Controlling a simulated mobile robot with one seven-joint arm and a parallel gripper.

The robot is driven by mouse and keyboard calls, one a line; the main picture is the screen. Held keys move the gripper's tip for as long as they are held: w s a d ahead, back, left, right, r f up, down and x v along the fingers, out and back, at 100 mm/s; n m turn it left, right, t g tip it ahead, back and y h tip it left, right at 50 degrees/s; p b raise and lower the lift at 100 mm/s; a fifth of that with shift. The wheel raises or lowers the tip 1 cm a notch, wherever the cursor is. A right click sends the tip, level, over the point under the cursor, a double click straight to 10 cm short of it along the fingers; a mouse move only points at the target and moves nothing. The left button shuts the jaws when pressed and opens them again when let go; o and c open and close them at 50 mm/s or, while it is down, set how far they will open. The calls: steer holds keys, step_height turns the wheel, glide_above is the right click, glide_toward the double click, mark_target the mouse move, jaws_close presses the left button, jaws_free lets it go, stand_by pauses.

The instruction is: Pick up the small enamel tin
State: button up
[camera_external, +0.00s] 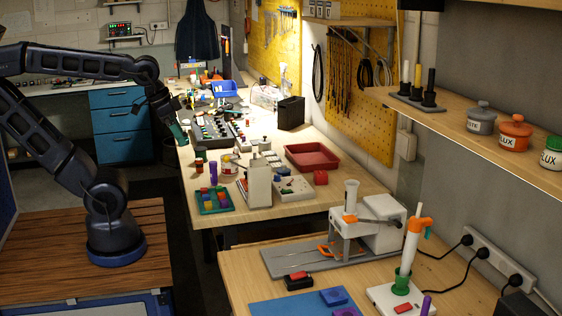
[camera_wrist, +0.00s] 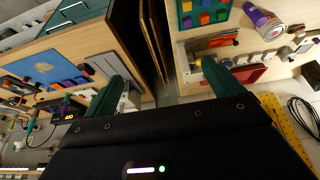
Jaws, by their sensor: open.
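My gripper (camera_external: 176,131) hangs at the left edge of the bench, pointing down, well apart from the tin. In the wrist view my gripper (camera_wrist: 164,72) has its two green fingers wide apart with nothing between them.
Lidded pots, including an orange one (camera_external: 515,132), stand on the right shelf.

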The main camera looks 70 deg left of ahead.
steer(key=n+h, duration=0.2)
steer(key=n, duration=2.8)
glide_above(229, 163)
steer(key=s+a, duration=0.2)
steer(key=a, duration=0.3)
steer(key=shift+g, duration=0.3)
step_height(229, 163, down, 18)
steer(key=shift+s+a+r, duration=0.1)
steer(key=shift+s+a, duration=0.05)
steer(key=shift+a+f+n, duration=0.1)
steer(key=shift+f+n, duration=0.1)
steer(key=shift+n, duration=0.1)
steer(key=x, duration=0.5)
steer(key=shift+s+x, duration=0.1)
steer(key=shift+x, duration=1.3)
steer(key=shift+s+x, duration=0.15)
steer(key=shift+x, duration=1.2)
steer(key=shift+f, duration=0.1)
steer(key=c, duration=1.3)
